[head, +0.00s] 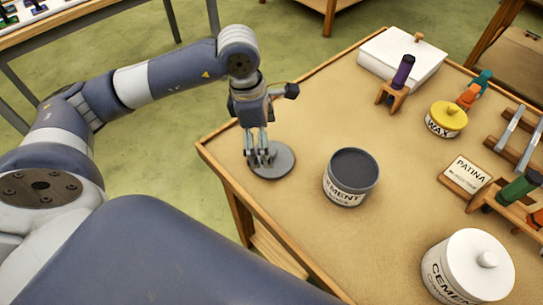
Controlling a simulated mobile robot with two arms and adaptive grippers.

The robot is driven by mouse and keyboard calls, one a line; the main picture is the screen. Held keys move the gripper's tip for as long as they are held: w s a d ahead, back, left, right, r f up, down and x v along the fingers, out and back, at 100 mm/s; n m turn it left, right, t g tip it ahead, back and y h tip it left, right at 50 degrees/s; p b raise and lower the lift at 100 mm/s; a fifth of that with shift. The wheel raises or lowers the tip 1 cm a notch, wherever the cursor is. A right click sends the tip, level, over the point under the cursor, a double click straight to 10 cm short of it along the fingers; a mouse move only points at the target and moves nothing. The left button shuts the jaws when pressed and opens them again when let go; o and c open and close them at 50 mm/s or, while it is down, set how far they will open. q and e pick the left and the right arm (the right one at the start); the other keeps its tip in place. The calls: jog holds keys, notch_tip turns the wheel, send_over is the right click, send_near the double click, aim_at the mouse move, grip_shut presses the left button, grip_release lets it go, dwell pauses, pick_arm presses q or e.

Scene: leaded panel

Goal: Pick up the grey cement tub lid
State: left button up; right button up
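The grey cement tub lid (284,164) is a flat round disc lying on the tan tabletop near its left edge. My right gripper is not in view.
A white-lidded cement tub (470,268) stands at the front right. A yellow-lidded wax tin (446,120), a patina block (465,175), a white box (400,58) and a purple-handled tool on a wooden stand (402,74) occupy the table. The table's left edge is close to the lid.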

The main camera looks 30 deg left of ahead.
aim_at(271, 153)
pick_arm(q)
jog(key=f, duration=0.1)
jog(key=d+f+p, duration=0.1)
jog(key=f, duration=0.2)
jog(key=shift+w+d+f, duration=0.1)
jog(key=shift+w+d, duration=0.2)
jog(key=shift+w, duration=0.1)
jog(key=shift+f, duration=0.35)
jog(key=shift+c, duration=0.6)
jog(key=c, duration=0.9)
jog(key=shift+s, duration=0.15)
jog(key=c, duration=0.4)
jog(key=shift+s, duration=0.1)
jog(key=shift+c, duration=0.6)
